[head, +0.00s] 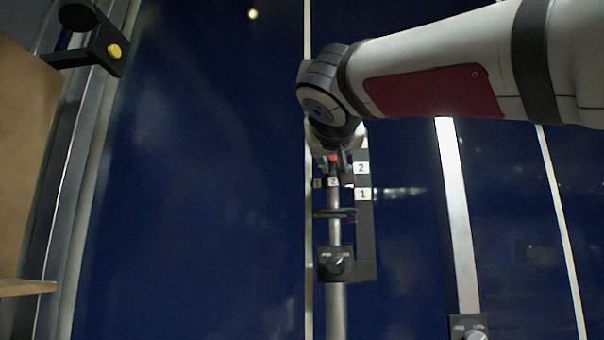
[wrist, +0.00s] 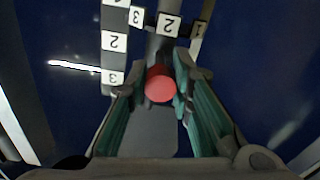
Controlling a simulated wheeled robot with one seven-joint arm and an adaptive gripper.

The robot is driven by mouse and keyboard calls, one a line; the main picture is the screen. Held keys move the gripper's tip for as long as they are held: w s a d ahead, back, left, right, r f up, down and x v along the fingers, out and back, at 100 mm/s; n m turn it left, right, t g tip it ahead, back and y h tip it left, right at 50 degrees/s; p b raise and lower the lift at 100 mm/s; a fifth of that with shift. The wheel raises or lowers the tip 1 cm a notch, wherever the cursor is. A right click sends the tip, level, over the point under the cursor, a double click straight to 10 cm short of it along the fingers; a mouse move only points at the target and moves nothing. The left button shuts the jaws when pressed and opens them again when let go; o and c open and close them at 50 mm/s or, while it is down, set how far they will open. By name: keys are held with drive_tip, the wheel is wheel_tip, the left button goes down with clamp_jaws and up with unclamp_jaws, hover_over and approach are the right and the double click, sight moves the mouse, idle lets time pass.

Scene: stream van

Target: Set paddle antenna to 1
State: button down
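The paddle antenna's pole (head: 335,235) stands upright at centre in the head view. Small number tags ring it near the top. The "2" tag (head: 333,182) faces front, with another tag (head: 317,183) to its left. My gripper (head: 334,160) is at the pole's upper part. In the wrist view, a red round knob (wrist: 160,84) lies between its teal-padded fingers (wrist: 160,82). The fingers look spread around the knob; contact is not clear. The antenna's top is hidden.
A dark upright strip with tags 2 (head: 361,168) and 1 (head: 362,194) stands just right of the pole. A dial box (head: 336,263) sits lower on the pole, another dial (head: 470,330) at bottom right. A black bracket with a yellow knob (head: 114,50) is at upper left.

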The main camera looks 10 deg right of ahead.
drive_tip(key=shift+w+a, duration=0.1)
drive_tip(key=shift+w+a+m+g+h+p, duration=0.6)
drive_tip(key=shift+a+m+g+h+p, duration=0.25)
drive_tip(key=shift+m+g+h, duration=0.6)
drive_tip(key=shift+w+a+m+g+h+p, duration=0.7)
drive_tip(key=shift+m+g+h+p, duration=0.35)
drive_tip(key=shift+h, duration=0.7)
drive_tip(key=shift+w+a+m+g+h+p, duration=0.5)
drive_tip(key=shift+a+m+g+h+p, duration=0.35)
drive_tip(key=shift+m+g+h, duration=0.65)
drive_tip(key=c, duration=1.4)
unclamp_jaws()
drive_tip(key=v, duration=1.2)
drive_tip(key=shift+f, duration=0.25)
